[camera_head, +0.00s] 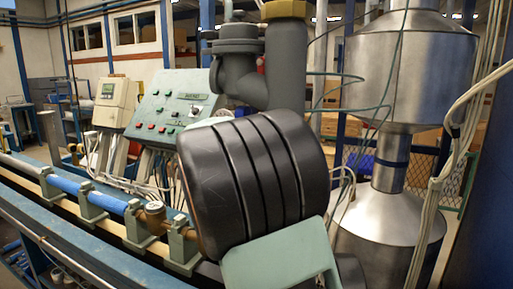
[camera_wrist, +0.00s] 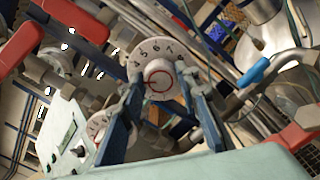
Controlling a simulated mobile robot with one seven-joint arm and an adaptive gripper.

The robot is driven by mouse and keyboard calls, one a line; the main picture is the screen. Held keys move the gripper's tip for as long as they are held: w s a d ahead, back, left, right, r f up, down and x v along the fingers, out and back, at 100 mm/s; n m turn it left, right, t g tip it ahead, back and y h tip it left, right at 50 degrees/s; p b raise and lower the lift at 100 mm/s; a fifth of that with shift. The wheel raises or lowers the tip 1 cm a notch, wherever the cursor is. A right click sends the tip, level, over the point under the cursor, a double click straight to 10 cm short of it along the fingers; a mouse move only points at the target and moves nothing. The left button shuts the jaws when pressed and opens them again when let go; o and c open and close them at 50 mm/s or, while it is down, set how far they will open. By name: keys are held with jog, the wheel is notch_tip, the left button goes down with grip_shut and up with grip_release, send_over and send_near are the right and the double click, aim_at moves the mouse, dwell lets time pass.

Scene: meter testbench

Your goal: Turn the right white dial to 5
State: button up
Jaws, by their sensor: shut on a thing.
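In the wrist view, a white dial (camera_wrist: 155,50) with black numerals faces the camera; 4, 5, 6, 7 and 8 are readable along its upper rim. A red ring surrounds its centre. My gripper (camera_wrist: 163,84) has its two fingers on either side of this dial's centre, shut on it. The fingers and my pale green wrist part hide the dial's lower side, and no pointer is clear. A second white dial (camera_wrist: 97,127) shows partly behind the left finger, lower left. In the head view my arm hides the gripper and both dials.
The head view shows a grey-green control panel (camera_head: 170,102) with buttons, a cream meter box (camera_head: 115,101), a blue pipe (camera_head: 106,201) along the bench and a steel tank (camera_head: 385,235) at right.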

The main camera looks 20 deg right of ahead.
jog(key=m+b, duration=1.1)
jog(key=b, duration=0.3)
jog(key=shift+f+b, duration=0.2)
jog(key=shift+b, duration=0.2)
jog(key=shift+r, duration=0.1)
jog(key=o, duration=1.2)
jog(key=shift+c, duration=0.2)
